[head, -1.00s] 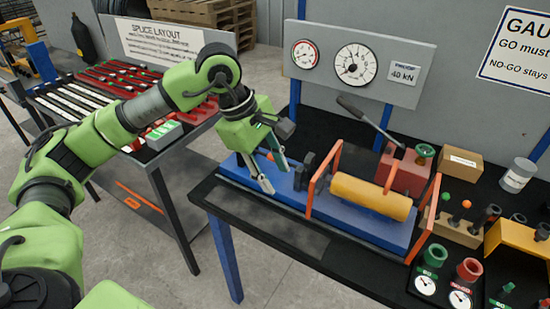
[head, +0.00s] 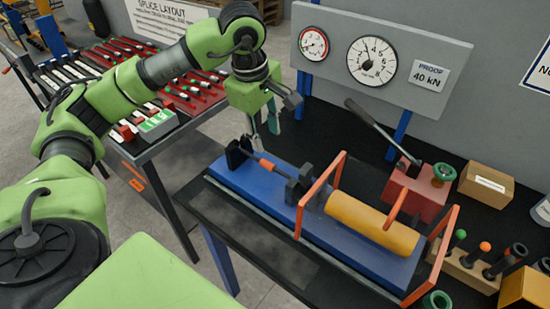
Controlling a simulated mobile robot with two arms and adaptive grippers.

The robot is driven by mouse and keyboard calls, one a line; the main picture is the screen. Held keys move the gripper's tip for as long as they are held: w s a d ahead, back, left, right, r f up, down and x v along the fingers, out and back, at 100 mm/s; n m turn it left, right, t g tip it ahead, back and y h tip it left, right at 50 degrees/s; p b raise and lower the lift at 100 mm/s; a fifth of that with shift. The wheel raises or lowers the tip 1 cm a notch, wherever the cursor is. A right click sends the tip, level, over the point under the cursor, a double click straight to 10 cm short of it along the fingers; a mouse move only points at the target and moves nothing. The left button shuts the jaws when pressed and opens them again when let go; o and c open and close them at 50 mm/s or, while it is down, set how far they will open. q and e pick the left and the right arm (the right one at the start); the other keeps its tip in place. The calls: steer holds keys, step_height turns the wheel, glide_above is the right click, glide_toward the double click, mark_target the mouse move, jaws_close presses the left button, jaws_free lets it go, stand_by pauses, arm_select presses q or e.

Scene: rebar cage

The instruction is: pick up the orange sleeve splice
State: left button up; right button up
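A small orange sleeve (head: 265,166) on a thin bar lies between two black clamp blocks (head: 299,184) on the blue bed (head: 243,186) of a test rig. It looks like the orange sleeve splice. My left gripper (head: 263,128) hangs above and just behind the sleeve, fingers pointing down. The fingers are apart with nothing seen between them. The gripper appears clear of the sleeve, though the exact gap is hard to judge. My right gripper is not in view.
An orange guard frame (head: 318,193) and a yellow cylinder (head: 372,224) stand right of the sleeve. A red pump (head: 417,188) with a lever is behind. A gauge panel (head: 380,52) rises at the back. A rack of bars (head: 122,58) is at left.

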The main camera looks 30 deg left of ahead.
arm_select(q)
steer(key=p, duration=0.1)
glide_above(269, 164)
steer(key=s, duration=0.2)
step_height(269, 164, down, 6)
steer(key=shift+w+d+f, duration=0.2)
steer(key=shift+w+f, duration=0.15)
steer(key=shift+f, duration=0.05)
steer(key=f+p, duration=0.2)
steer(key=w+f, duration=0.1)
steer(key=f, duration=0.1)
steer(key=shift+a+p, duration=0.3)
steer(key=shift+p, duration=0.1)
steer(key=shift+w+f, duration=0.1)
steer(key=shift+f, duration=0.35)
jaws_close()
steer(key=shift+r, duration=0.1)
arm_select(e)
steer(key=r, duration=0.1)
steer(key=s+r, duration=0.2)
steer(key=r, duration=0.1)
